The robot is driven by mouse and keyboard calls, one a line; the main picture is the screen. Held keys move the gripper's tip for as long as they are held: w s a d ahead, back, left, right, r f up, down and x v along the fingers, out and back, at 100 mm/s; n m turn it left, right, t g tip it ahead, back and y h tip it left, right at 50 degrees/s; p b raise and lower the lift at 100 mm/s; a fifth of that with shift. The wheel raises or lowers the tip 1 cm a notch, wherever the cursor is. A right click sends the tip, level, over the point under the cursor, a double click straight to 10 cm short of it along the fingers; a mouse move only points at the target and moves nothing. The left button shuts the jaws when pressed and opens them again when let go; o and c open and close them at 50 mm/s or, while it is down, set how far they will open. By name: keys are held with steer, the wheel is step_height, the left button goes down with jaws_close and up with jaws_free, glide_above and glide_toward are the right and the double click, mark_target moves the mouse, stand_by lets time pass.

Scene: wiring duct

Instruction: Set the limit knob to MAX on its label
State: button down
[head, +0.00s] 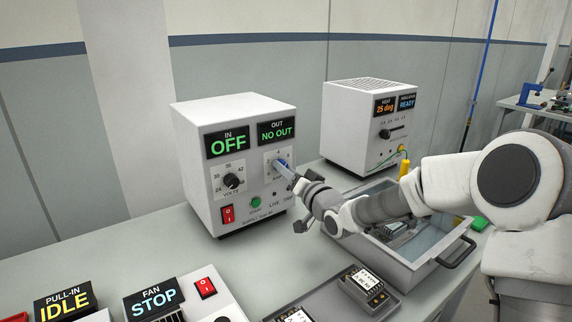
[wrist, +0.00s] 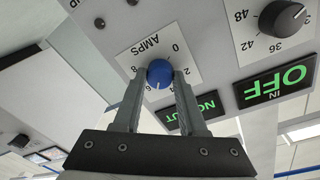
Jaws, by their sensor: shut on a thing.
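The blue knob (wrist: 160,73) sits on a white dial label (wrist: 188,57) marked AMPS, with numbers from 0 upward. I cannot read the word MAX on it. The label appears upside down in the wrist view. A pale mark on the knob seems to point to the lower edge in that view, toward the side facing my gripper. My gripper (wrist: 159,80) is shut on the blue knob, one finger on each side. In the head view the knob (head: 281,163) is on the right half of the white power supply's front (head: 247,205), partly hidden by my gripper (head: 288,170).
The IN display reads OFF, the OUT display NO OUT.

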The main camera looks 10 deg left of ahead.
steer(key=shift+m+p, duration=1.05)
steer(key=shift+m, duration=0.95)
steer(key=shift+c, duration=2.3)
jaws_free()
steer(key=shift+d, duration=0.1)
steer(key=p+v, duration=0.2)
steer(key=v, duration=1.5)
steer(key=shift+s+r, duration=0.2)
steer(key=shift+r, duration=0.1)
steer(key=shift+d, duration=0.1)
